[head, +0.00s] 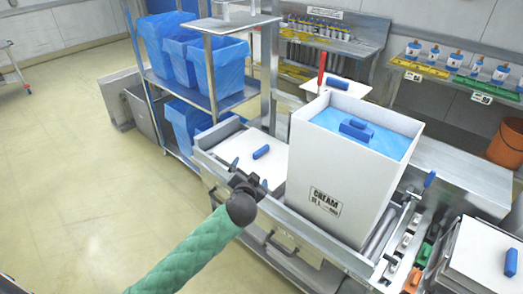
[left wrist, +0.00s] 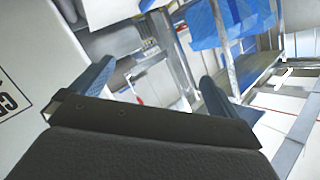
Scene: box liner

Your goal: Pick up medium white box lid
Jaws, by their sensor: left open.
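White lids with blue handles show in the head view. One white lid (head: 241,147) lies flat on the steel bench, left of the tall box. A smaller white lid (head: 352,89) is behind the box, and a large white lid (head: 482,248) is at the right edge. I cannot tell by label which is medium. My left gripper (head: 250,184) is open and empty at the near edge of the left lid, apparently above it; contact cannot be judged. Its two fingers also show apart in the left wrist view (left wrist: 155,88). My right gripper is not in view.
A tall white box (head: 330,175) marked CREAM, with blue liner inside, stands right of the left gripper. A shelf rack (head: 215,102) with blue-lined bins stands behind left. Tools with coloured handles lie right of the box. The floor at left is clear.

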